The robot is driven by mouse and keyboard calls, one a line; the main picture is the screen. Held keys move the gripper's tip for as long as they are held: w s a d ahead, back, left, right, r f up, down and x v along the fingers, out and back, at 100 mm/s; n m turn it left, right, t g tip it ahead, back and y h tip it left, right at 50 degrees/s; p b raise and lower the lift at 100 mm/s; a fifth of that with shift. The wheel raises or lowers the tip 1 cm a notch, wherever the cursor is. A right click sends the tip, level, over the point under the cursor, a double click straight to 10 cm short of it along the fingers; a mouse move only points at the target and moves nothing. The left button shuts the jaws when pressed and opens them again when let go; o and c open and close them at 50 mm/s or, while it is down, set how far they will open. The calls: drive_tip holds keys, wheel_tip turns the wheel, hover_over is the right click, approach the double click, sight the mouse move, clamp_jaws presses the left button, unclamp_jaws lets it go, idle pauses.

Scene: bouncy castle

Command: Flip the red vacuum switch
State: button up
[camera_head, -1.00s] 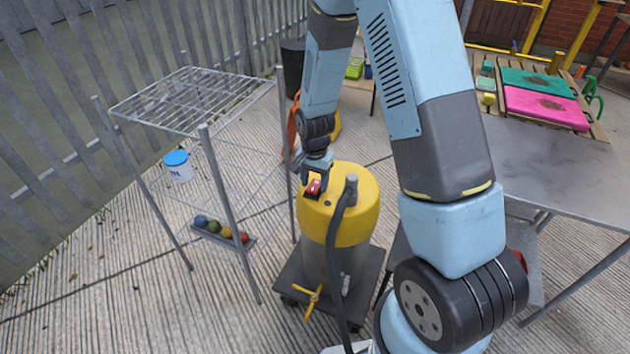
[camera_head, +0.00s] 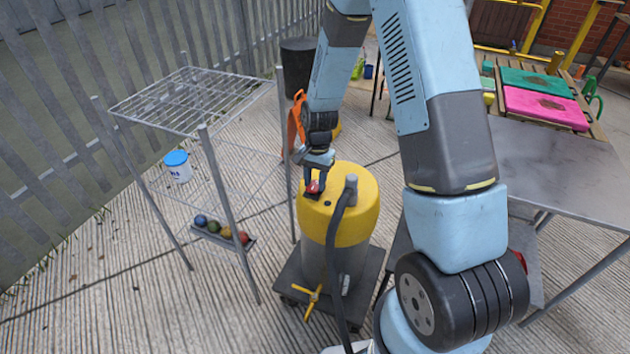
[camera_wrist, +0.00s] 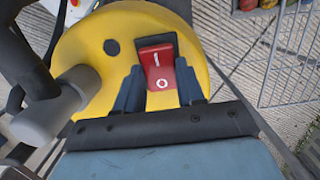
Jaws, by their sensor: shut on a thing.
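The red vacuum switch (camera_head: 313,188) is on top of the yellow vacuum lid (camera_head: 362,208). In the wrist view the red rocker switch (camera_wrist: 158,66) carries a white I at its far end and a white O at its near end. I cannot tell for sure which end is pressed down. My gripper (camera_head: 313,183) is down at the lid, its fingers on both sides of the switch and shut on it.
A wire rack (camera_head: 190,100) with a blue-lidded tub (camera_head: 177,166) and several balls stands left. A metal table (camera_head: 560,175) is on the right. The vacuum stands on a dark wheeled base (camera_head: 292,280).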

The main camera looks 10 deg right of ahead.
drive_tip(key=shift+w+g+y, duration=0.1)
drive_tip(key=shift+g+y, duration=0.2)
drive_tip(key=shift+g, duration=0.1)
drive_tip(key=o, duration=1)
drive_tip(key=shift+o, duration=0.2)
drive_tip(key=shift+r, duration=0.1)
drive_tip(key=v, duration=1.3)
drive_tip(key=shift+r, duration=0.2)
drive_tip(key=shift+d, duration=0.1)
